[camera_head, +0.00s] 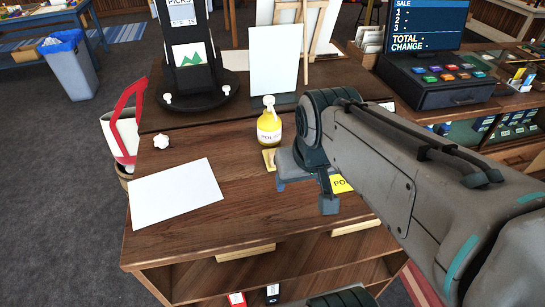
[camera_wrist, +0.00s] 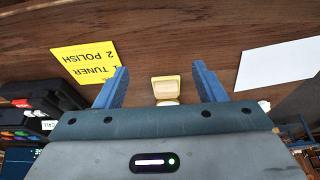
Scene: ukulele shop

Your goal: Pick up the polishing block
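A small tan block (camera_head: 269,160), which looks like the polishing block, lies on the wooden counter just in front of the yellow polish bottle (camera_head: 269,128). In the wrist view the block (camera_wrist: 166,86) shows in the gap between the two blue fingers, nearer the middle than either finger and not gripped. My gripper (camera_head: 303,196) is low over the counter, right of the block and partly covered by my arm. In the wrist view my gripper (camera_wrist: 160,68) is open, its fingers wide apart with nothing held.
A white sheet (camera_head: 177,193) lies left on the counter. A yellow note (camera_head: 340,184) reading tuner and polish is partly behind my arm. A small white knob-like item (camera_head: 162,141), a black display stand (camera_head: 196,95) and a white panel (camera_head: 273,60) stand further back. The counter's front middle is clear.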

